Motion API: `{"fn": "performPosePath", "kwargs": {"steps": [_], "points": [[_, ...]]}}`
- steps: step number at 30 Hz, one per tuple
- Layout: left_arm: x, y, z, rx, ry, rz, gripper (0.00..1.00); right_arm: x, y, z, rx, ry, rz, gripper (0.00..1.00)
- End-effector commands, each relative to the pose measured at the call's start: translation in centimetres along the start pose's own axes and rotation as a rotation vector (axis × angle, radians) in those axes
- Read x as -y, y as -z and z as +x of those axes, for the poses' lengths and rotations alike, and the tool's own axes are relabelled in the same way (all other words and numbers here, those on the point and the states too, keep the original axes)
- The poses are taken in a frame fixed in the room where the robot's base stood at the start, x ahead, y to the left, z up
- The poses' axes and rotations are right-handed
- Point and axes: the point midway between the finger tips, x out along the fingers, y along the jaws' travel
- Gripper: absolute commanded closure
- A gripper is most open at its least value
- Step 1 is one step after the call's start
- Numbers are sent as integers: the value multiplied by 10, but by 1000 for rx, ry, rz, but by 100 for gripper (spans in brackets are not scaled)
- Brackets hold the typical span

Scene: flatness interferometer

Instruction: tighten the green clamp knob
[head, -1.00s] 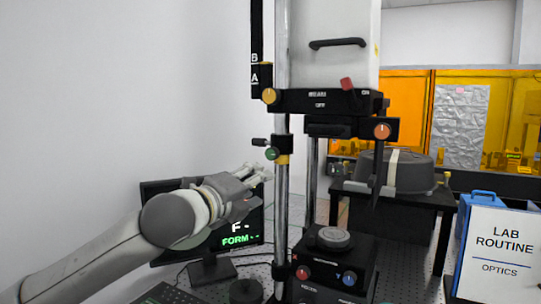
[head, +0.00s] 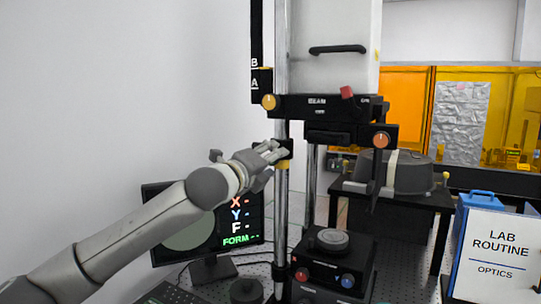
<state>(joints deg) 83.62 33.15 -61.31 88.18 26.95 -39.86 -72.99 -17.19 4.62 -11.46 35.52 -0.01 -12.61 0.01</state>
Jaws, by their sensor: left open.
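The green clamp knob is hidden in the head view now, behind the fingers of my left gripper. Its black clamp (head: 286,149) shows in part on the chrome column (head: 281,215), above a yellow collar (head: 282,165). My left gripper (head: 268,153) is open, with its fingers at the left side of the clamp, where the knob sits. I cannot tell whether the fingers touch the knob. My right gripper is not in view.
The monitor (head: 241,226) stands behind and below my left arm. Yellow (head: 268,101), red (head: 347,92) and orange (head: 381,140) knobs sit on the instrument head above. The stage (head: 333,240) is below right. Open space lies left of the arm.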

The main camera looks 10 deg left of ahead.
Motion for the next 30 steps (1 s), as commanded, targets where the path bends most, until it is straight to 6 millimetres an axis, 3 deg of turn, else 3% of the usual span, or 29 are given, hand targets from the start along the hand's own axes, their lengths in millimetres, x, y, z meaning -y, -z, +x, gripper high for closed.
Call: {"fn": "performPosePath", "kwargs": {"steps": [12, 23, 30], "points": [[-1, 1, 8, -1, 0, 1, 51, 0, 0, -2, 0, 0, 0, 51], [-1, 0, 7, 0, -1, 0, 96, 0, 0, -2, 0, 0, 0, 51], [0, 0, 7, 0, -1, -17, 97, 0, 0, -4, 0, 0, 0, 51]]}}
